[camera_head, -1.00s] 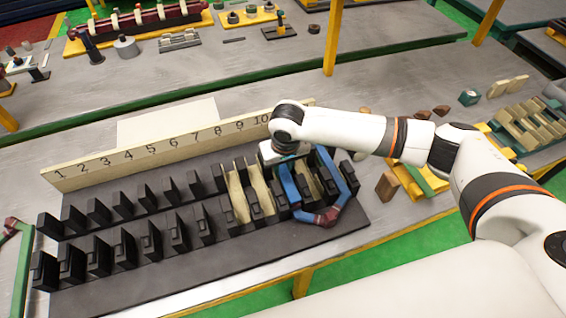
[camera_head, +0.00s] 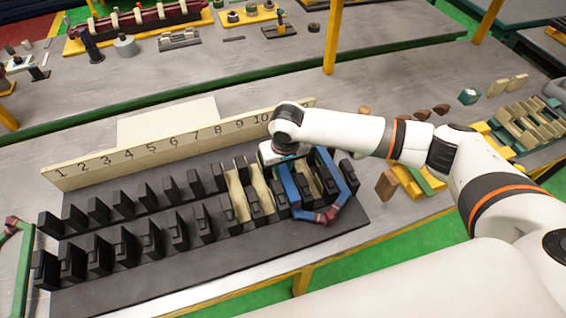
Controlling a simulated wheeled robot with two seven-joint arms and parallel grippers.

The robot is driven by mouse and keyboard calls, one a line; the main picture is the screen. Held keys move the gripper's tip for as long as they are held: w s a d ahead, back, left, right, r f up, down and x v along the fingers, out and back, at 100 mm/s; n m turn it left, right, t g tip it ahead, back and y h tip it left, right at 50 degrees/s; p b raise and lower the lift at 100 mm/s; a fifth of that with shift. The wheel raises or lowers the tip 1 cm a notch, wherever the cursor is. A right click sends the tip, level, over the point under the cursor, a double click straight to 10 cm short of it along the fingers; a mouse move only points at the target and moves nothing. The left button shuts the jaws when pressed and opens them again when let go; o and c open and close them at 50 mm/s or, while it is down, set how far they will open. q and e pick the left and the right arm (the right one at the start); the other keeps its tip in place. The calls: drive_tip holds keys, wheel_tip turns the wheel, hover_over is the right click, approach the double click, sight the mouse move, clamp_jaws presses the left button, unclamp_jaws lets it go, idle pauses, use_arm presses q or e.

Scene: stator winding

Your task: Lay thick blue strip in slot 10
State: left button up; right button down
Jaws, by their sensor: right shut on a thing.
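The thick blue strip (camera_head: 287,184) is a bent loop with a dark red wrapped end (camera_head: 327,215) toward the front. It lies among the black slot blocks at the right end of the dark stator board (camera_head: 205,262), beneath and in front of the 10 on the numbered rail (camera_head: 150,151). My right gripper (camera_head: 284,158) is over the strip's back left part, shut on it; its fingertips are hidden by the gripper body. I cannot tell how deep the strip sits. My left gripper is not in view.
Cream strips (camera_head: 237,190) lie in the slots left of the blue strip. A green and red piece (camera_head: 14,250) is at the left edge. A second bench stands behind.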

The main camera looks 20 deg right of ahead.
drive_tip(key=shift+f, duration=0.2)
drive_tip(key=c, duration=1.1)
unclamp_jaws()
drive_tip(key=shift+o, duration=0.2)
drive_tip(key=shift+r+p, duration=0.2)
drive_tip(key=shift+p, duration=0.1)
drive_tip(key=shift+r+p, duration=0.65)
drive_tip(key=shift+p, duration=0.3)
